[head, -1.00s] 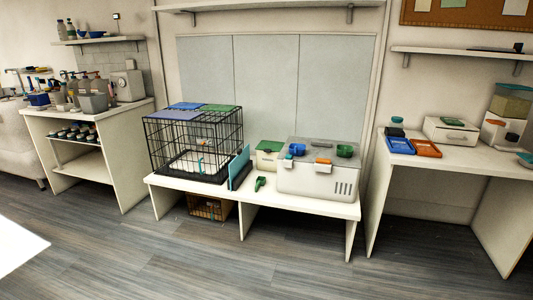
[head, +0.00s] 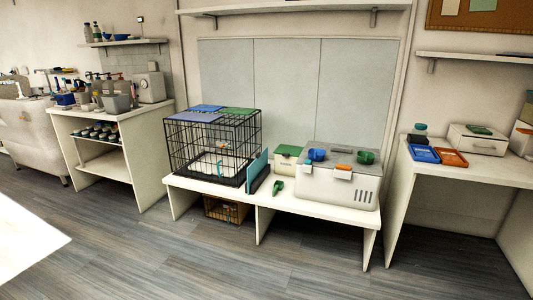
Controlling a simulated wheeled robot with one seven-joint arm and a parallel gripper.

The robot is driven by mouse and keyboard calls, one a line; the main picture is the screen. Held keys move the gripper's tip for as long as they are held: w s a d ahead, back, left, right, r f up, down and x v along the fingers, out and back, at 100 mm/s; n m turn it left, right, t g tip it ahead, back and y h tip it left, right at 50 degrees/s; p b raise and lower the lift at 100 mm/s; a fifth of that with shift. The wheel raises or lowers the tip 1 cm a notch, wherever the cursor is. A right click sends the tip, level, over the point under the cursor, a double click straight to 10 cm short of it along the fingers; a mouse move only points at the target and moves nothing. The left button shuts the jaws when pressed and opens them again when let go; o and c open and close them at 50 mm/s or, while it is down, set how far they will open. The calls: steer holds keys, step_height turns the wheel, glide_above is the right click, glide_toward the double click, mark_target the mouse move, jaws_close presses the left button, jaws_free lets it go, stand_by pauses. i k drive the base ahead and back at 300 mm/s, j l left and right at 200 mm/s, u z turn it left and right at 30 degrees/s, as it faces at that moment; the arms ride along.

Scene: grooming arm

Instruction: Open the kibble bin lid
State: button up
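No bin in view is clearly marked as the kibble bin. A large white bin (head: 340,190) with a grey lid (head: 348,155) stands on the low bench, with vent slots at its lower right. Its lid looks shut, with a blue bowl (head: 317,154) and a green bowl (head: 365,157) on it. An orange piece and a white piece sit at its front edge. A smaller box with a green lid (head: 288,151) stands to its left, also shut. My gripper is not in view.
A black wire cage (head: 210,150) and an upright teal panel (head: 257,170) stand on the white bench (head: 300,202). A green tool (head: 277,186) lies in front. Side tables stand left (head: 115,110) and right (head: 470,167). The grey floor (head: 200,265) before the bench is clear.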

mark_target(285, 151)
steer(key=i+j+u, duration=0.25)
steer(key=i, duration=0.7)
steer(key=i+u, duration=0.3)
steer(key=i, duration=0.65)
steer(key=i+j+z, duration=0.2)
steer(key=i+z, duration=0.25)
steer(key=i, duration=0.3)
steer(key=i+j+z, duration=0.4)
steer(key=i, duration=0.35)
steer(key=i+j+z, duration=0.45)
steer(key=i+j, duration=0.15)
steer(key=j, duration=0.15)
